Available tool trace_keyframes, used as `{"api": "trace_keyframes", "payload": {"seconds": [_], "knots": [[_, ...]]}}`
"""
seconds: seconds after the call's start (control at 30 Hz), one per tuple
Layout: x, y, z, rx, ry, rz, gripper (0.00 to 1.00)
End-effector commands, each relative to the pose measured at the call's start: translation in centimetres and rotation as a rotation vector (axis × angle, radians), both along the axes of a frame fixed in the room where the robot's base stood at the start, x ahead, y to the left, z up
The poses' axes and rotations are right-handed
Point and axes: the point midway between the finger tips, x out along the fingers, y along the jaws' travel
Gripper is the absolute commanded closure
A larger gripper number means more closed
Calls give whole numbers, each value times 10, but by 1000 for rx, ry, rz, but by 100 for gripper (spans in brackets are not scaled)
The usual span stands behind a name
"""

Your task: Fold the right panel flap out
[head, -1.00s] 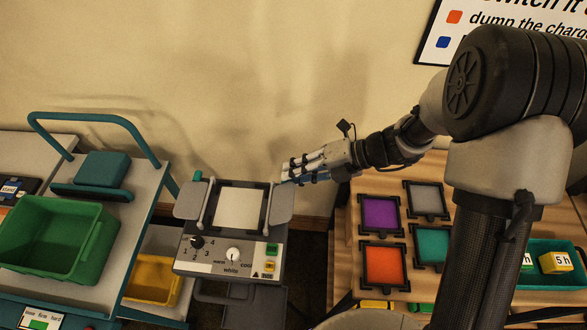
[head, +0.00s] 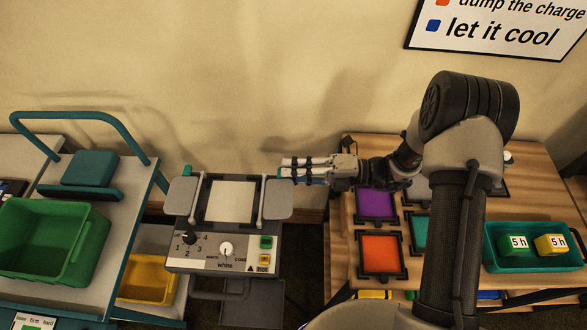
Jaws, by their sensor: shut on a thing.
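The light panel (head: 232,202) is a pale square in a dark frame on top of a grey control box. The left panel flap (head: 181,196) and the right panel flap (head: 279,198) are grey plates, one on each side of it. My gripper (head: 284,172) is at the back edge of the right flap, reaching in from the right. It is shut on the right flap, by a teal part at its back edge; the fingers partly hide this contact. A similar teal tab (head: 187,170) stands behind the left flap.
The box front has knobs and green and yellow buttons (head: 265,242). A wooden table (head: 345,235) with coloured framed filters and a teal tray (head: 490,252) of timer cubes is at right. A teal cart with a green bin (head: 52,243) is at left.

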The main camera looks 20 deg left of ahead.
Motion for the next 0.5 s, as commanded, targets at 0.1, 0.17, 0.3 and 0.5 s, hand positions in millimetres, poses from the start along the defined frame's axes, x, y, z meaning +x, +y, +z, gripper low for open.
{"api": "trace_keyframes", "payload": {"seconds": [0.1, 0.17, 0.3, 0.5], "knots": [[0, 0, 0, 1, 0, 1, 100], [0, 0, 0, 1, 0, 1, 100], [0, 0, 0, 1, 1, 1, 100], [0, 0, 0, 1, 1, 2, 73]]}}
